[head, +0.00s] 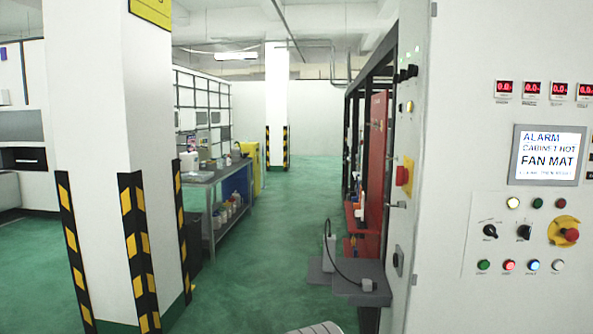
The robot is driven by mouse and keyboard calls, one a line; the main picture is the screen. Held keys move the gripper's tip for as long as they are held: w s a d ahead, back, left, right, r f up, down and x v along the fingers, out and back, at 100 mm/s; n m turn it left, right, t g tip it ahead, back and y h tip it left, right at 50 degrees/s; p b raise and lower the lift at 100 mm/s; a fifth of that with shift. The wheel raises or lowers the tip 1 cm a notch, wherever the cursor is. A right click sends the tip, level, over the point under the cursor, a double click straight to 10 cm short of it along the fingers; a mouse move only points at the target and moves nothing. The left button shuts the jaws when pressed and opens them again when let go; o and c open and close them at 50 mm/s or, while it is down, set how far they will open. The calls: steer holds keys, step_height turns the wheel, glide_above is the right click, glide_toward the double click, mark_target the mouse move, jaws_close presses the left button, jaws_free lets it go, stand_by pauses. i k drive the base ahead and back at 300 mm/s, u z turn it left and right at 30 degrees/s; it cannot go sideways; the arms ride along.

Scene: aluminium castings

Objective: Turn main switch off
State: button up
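A white control cabinet (456,90) fills the right of the head view. On its narrow side face is a red handle on a yellow plate (404,176), which looks like the main switch. I see it at a steep angle and cannot tell its position. The front panel has a lit screen (549,155) reading "ALARM CABINET HOT FAN MAT". Below are two black selector knobs (490,231), a red mushroom button on a yellow disc (570,235), and several lit buttons (508,266).
A grey step-like block with a cable (347,285) stands by the cabinet's side. A white pillar with yellow-black guards (95,150) stands at left. A workbench (212,178) with bottles is beyond. The green floor (275,250) between is clear.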

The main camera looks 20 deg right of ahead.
mark_target(402, 175)
steer(key=z, duration=0.2)
steer(key=i, duration=1.05)
steer(key=z, duration=0.8)
